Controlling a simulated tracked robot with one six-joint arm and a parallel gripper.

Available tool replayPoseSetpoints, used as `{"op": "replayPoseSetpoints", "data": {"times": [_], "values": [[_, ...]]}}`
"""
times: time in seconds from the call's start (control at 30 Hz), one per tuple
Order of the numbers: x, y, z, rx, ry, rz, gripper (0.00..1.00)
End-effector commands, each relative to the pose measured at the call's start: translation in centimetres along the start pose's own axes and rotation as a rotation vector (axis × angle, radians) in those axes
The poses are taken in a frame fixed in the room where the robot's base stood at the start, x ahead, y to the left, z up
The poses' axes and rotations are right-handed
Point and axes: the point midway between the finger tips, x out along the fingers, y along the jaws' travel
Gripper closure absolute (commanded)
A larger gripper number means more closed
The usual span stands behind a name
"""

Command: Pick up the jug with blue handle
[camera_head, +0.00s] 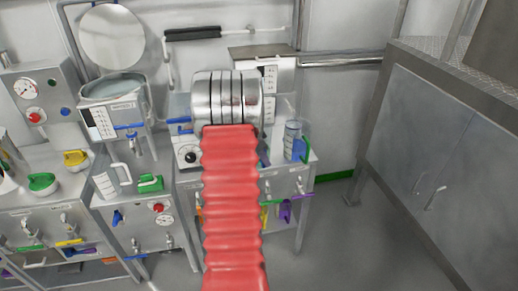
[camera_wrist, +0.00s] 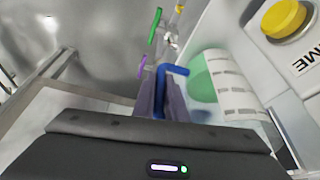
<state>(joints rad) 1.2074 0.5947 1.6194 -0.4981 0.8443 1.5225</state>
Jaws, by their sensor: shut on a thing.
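The jug with blue handle (camera_head: 292,138) stands upright at the right end of the middle bench in the head view. Its blue handle is on its right side. In the wrist view, the blue handle (camera_wrist: 172,71) is between the two grey-purple fingers of my gripper (camera_wrist: 163,103). My gripper is shut on the handle. The pale jug body with graduation marks (camera_wrist: 237,88) lies just to the right of the fingers. In the head view my gripper is hidden behind my red-sleeved arm, and I cannot tell whether the jug is clear of the bench.
A white jug (camera_head: 107,183) and a green-handled item (camera_head: 150,184) stand on the left bench. A steel vessel (camera_head: 112,88) is above them. A large steel cabinet (camera_head: 440,150) stands at the right. Grey floor (camera_head: 350,250) lies open between bench and cabinet. A yellow button (camera_wrist: 284,18) is beside the jug.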

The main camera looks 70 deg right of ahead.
Motion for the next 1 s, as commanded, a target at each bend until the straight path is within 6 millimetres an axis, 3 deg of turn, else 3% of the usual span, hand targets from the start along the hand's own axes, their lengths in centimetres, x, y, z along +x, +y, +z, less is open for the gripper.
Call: {"op": "replayPoseSetpoints", "data": {"times": [0.37, 0.57, 0.77, 1.0], "values": [[-0.2, -0.1, -0.1, 0.001, 0.001, -0.003, 1.0], [-1.4, -0.1, -0.6, 0.003, 0.002, -0.005, 1.0], [-4.2, -0.2, -1.8, 0.003, 0.003, -0.006, 1.0], [-9.3, -0.1, -3.9, 0.003, 0.003, -0.007, 1.0]]}}
